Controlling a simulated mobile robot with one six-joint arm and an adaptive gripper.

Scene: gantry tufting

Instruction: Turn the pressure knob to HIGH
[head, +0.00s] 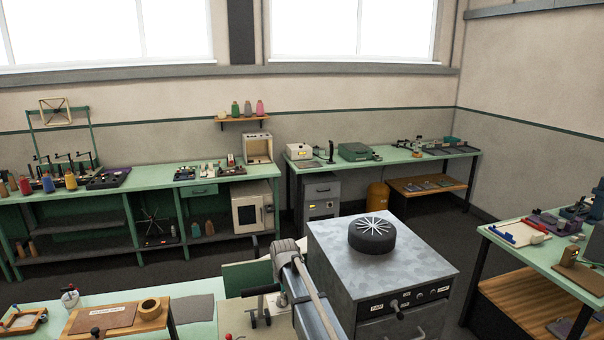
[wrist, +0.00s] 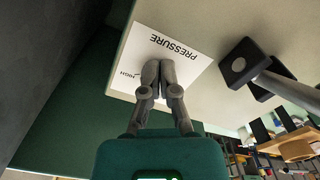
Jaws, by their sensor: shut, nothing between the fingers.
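In the wrist view a white label (wrist: 190,72) on a pale panel reads PRESSURE, upside down. HIGH with a short mark (wrist: 127,75) is printed near the label's left edge. My gripper (wrist: 158,68) is shut, its two fingers together in front of the label's middle, with nothing visible between them. The pressure knob is not visible; the fingers cover part of the label, and I cannot tell if the knob is behind them. Whether the fingertips touch anything is unclear. I cannot make out the label or my gripper's fingers in the head view.
A black block on a grey rod (wrist: 240,65) stands right of the label. In the head view a metal cabinet (head: 340,240) carries a round black fan (head: 372,235) and front controls. Green benches with tools line the back wall, and dark floor lies between.

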